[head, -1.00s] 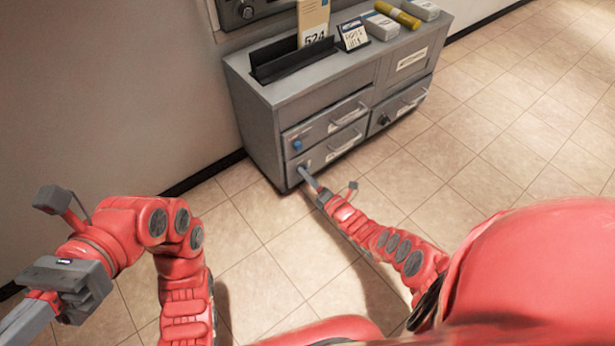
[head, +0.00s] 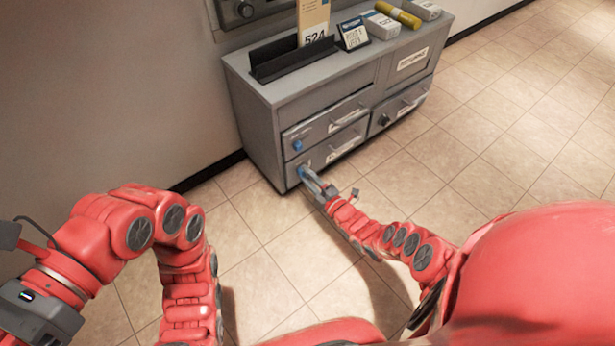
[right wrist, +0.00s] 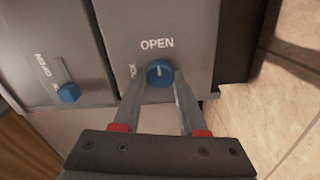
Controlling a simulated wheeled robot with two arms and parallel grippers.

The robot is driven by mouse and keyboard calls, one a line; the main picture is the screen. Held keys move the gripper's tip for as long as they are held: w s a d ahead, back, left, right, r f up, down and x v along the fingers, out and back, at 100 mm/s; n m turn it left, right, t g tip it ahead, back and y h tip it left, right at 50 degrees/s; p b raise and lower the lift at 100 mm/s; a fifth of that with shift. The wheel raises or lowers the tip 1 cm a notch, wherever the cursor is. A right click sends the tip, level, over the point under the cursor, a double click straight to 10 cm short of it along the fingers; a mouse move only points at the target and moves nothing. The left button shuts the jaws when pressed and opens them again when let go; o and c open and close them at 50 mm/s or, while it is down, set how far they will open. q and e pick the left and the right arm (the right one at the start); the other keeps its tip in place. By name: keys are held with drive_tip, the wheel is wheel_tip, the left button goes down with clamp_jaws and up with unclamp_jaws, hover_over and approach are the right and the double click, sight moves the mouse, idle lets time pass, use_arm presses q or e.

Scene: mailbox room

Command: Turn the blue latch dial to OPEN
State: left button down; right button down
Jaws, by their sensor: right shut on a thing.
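The blue latch dial (right wrist: 160,73) is on the front of the lower left drawer (head: 343,147). In the right wrist view its pale mark points up toward the word OPEN (right wrist: 157,44). A second word beside the dial is partly hidden by a finger. My right gripper (right wrist: 161,82) is shut on the dial, one finger on each side; in the head view this gripper (head: 307,175) is at the drawer front. A second blue dial (head: 297,145) is on the drawer above. My left gripper's body (head: 38,315) is at the lower left edge, its fingers out of frame.
The grey cabinet (head: 262,110) stands against the wall. On its top are a black sorter (head: 290,62), a small sign (head: 354,34), grey boxes (head: 381,24) and a yellow roll (head: 398,13). The tiled floor (head: 480,150) to the right is clear.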

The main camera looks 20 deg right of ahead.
idle(0.5)
drive_tip(key=shift+c, duration=2.2)
unclamp_jaws()
